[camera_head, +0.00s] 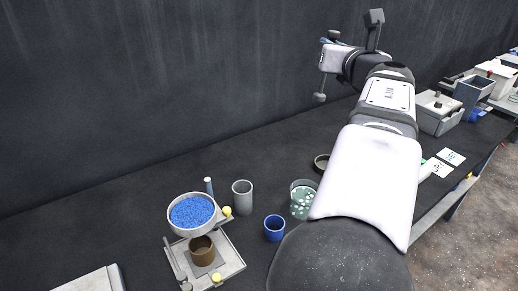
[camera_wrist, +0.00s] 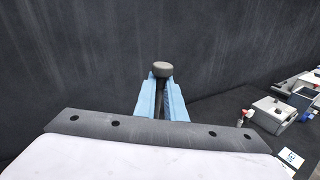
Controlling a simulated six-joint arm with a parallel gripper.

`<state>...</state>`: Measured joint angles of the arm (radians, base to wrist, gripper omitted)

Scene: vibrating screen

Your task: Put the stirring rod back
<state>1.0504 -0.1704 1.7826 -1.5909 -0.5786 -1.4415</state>
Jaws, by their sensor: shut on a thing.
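My gripper (camera_head: 328,41) is raised high above the table at the top of the head view. In the wrist view its two blue fingers (camera_wrist: 161,98) are close together, shut on the stirring rod. The rod's grey rounded end (camera_wrist: 163,69) shows at the fingertips. In the head view a thin rod hangs below the gripper and ends in a grey knob (camera_head: 320,97), clear of the table. Much of the rod is hidden by the gripper. A grey cylinder-shaped cup (camera_head: 242,205) and a clear beaker with white pieces (camera_head: 294,208) stand on the table below.
A round sieve of blue granules (camera_head: 192,212) sits above a brown cup (camera_head: 202,258) on a light frame with yellow knobs. A blue cup (camera_head: 274,237) stands beside the beaker. A dark ring (camera_head: 321,163) lies behind it. Grey boxes (camera_head: 436,118) stand at right. The back left table is clear.

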